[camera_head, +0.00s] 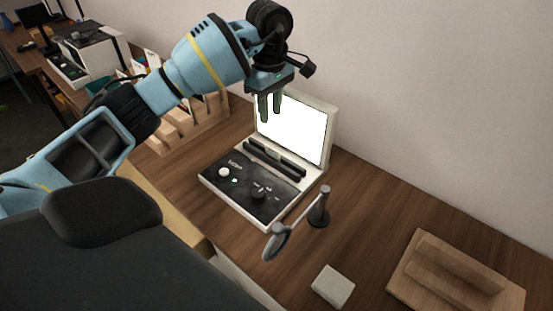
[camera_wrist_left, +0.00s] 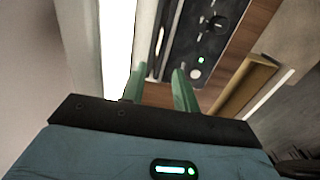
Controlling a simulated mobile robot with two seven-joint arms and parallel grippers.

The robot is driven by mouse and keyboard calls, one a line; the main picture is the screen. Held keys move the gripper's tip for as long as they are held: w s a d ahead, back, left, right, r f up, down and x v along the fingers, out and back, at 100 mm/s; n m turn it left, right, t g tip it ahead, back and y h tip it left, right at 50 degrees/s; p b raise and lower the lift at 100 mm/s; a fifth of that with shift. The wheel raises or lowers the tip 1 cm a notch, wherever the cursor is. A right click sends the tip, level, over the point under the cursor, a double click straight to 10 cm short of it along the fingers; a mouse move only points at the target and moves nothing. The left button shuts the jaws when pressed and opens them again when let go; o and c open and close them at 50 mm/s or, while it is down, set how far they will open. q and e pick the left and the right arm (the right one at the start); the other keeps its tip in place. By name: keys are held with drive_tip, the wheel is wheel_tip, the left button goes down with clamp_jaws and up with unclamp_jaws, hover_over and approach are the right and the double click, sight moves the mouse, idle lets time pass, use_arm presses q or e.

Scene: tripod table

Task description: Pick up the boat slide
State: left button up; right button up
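I cannot make out a boat slide for certain in either view. My left gripper (camera_head: 270,107) hangs fingers-down in front of the lit white screen (camera_head: 300,132) of an open case-like device. Its two green fingers are a little apart with nothing between them. The left wrist view shows the same fingers (camera_wrist_left: 160,75) apart and empty, with the device's black panel (camera_wrist_left: 205,35) beyond them. A wooden slotted rack (camera_head: 207,128) with pale upright pieces stands left of the device, partly hidden by my left arm. My right gripper is out of view.
The device's black control panel (camera_head: 262,196) has knobs and a white ball. A magnifier on a stand (camera_head: 320,208) stands to its right. A pale block (camera_head: 333,287) and a wooden stepped stand (camera_head: 455,275) lie farther right. A wall closes the back.

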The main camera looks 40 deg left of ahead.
sight(271, 148)
use_arm(q)
drive_tip(key=shift+f, duration=5.9)
drive_tip(key=shift+c, duration=0.4)
clamp_jaws()
